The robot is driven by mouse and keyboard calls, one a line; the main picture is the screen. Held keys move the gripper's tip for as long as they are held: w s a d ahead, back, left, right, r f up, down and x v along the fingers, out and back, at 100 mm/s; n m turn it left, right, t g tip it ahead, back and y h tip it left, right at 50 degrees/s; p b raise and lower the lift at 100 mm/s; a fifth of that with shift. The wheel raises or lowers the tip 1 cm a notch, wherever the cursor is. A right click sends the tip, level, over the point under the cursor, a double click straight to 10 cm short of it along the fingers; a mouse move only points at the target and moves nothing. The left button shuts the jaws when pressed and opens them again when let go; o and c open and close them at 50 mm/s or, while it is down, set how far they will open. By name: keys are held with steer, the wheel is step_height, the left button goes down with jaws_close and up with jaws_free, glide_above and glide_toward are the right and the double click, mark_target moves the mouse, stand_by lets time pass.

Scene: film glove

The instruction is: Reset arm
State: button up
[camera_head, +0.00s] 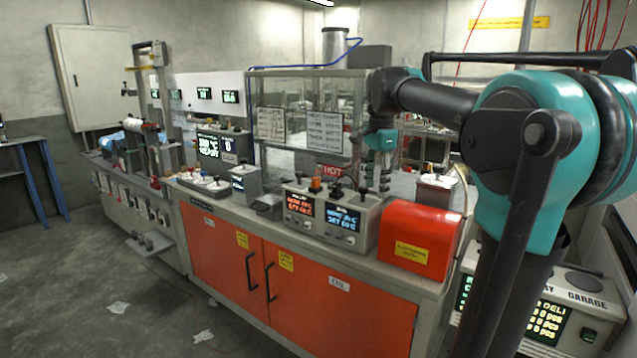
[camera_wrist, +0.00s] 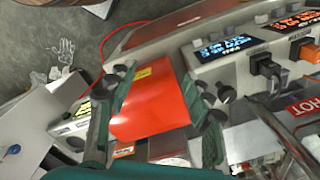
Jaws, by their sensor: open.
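My gripper (camera_head: 381,150) hangs in front of the clear-walled cabinet in the head view, below the dark end of my teal arm. In the wrist view my gripper (camera_wrist: 160,105) is open, with one finger at the left and one at the right. A red box (camera_wrist: 150,105) with a yellow label shows between the fingers, below them. The gripper is empty and I see nothing held. In the head view the red box (camera_head: 420,232) sits at the right end of the bench, apart from the gripper.
The clear-walled cabinet (camera_head: 300,110) with a HOT sign stands close to the gripper. The floor at front left is mostly free.

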steer(key=s+d+f+n+t, duration=0.1)
steer(key=s+f+n, duration=0.3)
steer(key=s+f, duration=0.3)
steer(key=s+d+f+n+t, duration=0.1)
steer(key=s+f+n, duration=0.4)
steer(key=f, duration=0.9)
steer(key=s+d+f+n+t, duration=0.1)
steer(key=s+f+n, duration=0.4)
steer(key=s+f, duration=0.4)
step_height(320, 180, down, 3)
steer(key=shift+d+r+t, duration=0.15)
steer(key=shift+d+t, duration=0.15)
steer(key=shift+d, duration=0.05)
